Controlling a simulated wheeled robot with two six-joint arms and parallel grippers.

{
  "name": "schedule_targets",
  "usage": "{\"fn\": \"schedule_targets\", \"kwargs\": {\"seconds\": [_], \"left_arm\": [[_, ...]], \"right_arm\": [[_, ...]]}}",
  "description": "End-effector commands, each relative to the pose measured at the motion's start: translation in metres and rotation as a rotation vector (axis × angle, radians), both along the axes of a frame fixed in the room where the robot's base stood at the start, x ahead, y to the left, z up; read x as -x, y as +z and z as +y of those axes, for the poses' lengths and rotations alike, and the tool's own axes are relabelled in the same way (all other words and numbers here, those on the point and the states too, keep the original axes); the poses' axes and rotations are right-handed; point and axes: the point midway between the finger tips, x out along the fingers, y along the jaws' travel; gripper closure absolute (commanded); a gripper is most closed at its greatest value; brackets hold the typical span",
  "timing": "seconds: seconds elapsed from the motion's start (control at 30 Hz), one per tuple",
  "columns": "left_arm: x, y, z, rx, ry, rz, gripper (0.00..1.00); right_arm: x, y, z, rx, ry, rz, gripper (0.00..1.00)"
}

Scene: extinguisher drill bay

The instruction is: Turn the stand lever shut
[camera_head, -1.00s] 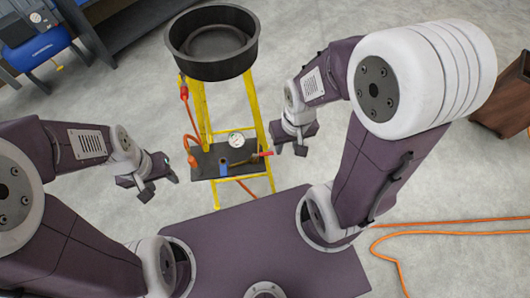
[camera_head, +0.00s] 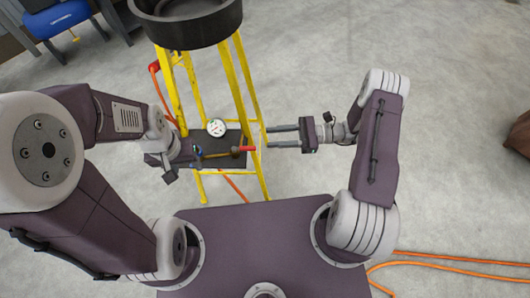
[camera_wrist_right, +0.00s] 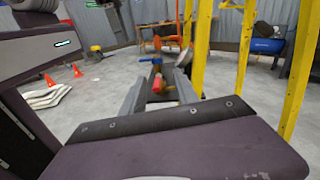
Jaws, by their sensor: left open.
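The stand lever (camera_head: 243,149) has a red grip and points right from the fittings on the stand's small dark shelf (camera_head: 232,135). A round white gauge (camera_head: 216,127) stands behind it. My right gripper (camera_head: 269,137) is open, its two fingers pointing left just right of the red grip, apart from it in the head view. In the right wrist view, the red grip (camera_wrist_right: 158,84) shows between the open fingers (camera_wrist_right: 160,97). My left gripper (camera_head: 174,160) is at the shelf's left end, by a blue fitting (camera_head: 198,150); its wrist partly hides the shelf.
The yellow stand frame (camera_head: 252,80) carries a black round pan (camera_head: 188,28) above the shelf. Its legs stand close to my right fingers. An orange hose (camera_head: 440,258) lies on the floor at right. Open floor lies right of the stand.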

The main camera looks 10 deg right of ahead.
Motion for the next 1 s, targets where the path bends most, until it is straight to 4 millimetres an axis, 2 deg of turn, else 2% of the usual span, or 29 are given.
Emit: {"fn": "schedule_targets", "kwargs": {"seconds": [0.03,0.13,0.23,0.33,0.7,0.8,1.0], "left_arm": [[0.0,-0.014,0.0,0.0,0.0,0.0,0.5],[0.0,-0.022,0.0,0.0,0.0,-0.001,0.5],[0.0,-0.02,0.0,0.0,0.001,0.0,0.5],[0.0,-0.019,0.0,0.0,0.001,-0.001,0.5],[0.0,-0.019,0.0,0.0,0.0,-0.001,0.5],[0.0,-0.02,0.0,0.0,0.0,-0.001,0.5],[0.0,-0.02,0.0,0.0,0.0,-0.001,0.5]], "right_arm": [[0.008,-0.028,-0.003,-0.022,-0.025,0.047,0.64],[0.017,-0.048,-0.009,-0.048,-0.061,0.099,0.64],[0.015,-0.047,-0.012,-0.047,-0.072,0.098,0.64],[0.015,-0.045,-0.007,-0.047,-0.068,0.098,0.64],[0.008,-0.044,0.063,-0.046,-0.062,0.098,0.64],[0.006,-0.044,0.074,-0.045,-0.064,0.097,0.64],[0.005,-0.044,0.079,-0.045,-0.067,0.096,0.64]]}}
